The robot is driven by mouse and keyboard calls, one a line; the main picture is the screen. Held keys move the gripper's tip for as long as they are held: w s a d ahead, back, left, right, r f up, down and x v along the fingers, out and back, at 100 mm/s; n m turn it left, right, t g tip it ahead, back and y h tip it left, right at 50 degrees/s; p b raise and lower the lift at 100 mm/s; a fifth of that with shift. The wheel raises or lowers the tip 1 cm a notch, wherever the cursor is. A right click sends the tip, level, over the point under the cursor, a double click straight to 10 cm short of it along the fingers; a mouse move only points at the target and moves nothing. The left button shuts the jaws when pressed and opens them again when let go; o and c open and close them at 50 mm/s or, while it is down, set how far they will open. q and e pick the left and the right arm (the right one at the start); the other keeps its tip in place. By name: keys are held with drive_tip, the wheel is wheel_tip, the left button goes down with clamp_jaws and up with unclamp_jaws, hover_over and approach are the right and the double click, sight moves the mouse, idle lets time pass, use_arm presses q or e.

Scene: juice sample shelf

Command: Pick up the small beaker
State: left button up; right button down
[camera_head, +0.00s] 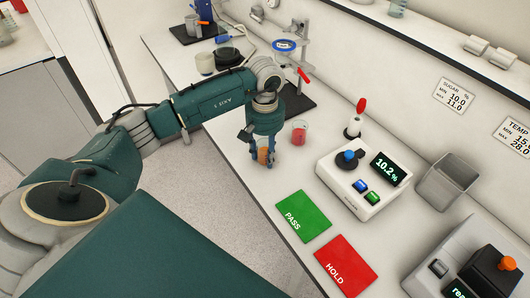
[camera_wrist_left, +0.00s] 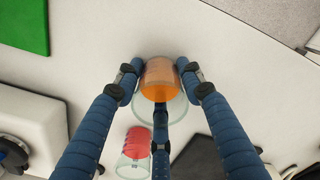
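A small clear beaker with orange contents (camera_head: 263,156) stands or hangs by the table's front edge, among the fingers of my left gripper (camera_head: 265,161). In the left wrist view the orange beaker (camera_wrist_left: 160,82) sits between the blue fingers of the left gripper (camera_wrist_left: 160,74). Two fingertips flank its sides and a third finger meets its near side. They look very close to its wall; firm contact is not clear. A beaker with red contents (camera_head: 299,133) stands beside it, apart from the fingers; it also shows in the left wrist view (camera_wrist_left: 137,144). My right gripper is not in view.
A green PASS mat (camera_head: 303,214) and a red HOLD mat (camera_head: 346,265) lie nearer on the table. A white meter (camera_head: 357,207) reading 10.2% stands to the right. A stand (camera_head: 302,50) with a dark base is behind the gripper.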

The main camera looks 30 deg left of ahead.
use_arm(q)
drive_tip(key=shift+c, duration=0.7)
drive_tip(key=shift+r, duration=0.2)
drive_tip(key=shift+w+r+b, duration=0.1)
drive_tip(key=shift+r+b, duration=0.35)
drive_tip(key=shift+r, duration=0.65)
wheel_tip(320, 180, up, 17)
drive_tip(key=b, duration=0.1)
drive_tip(key=shift+r+b, duration=0.15)
drive_tip(key=shift+b, duration=0.15)
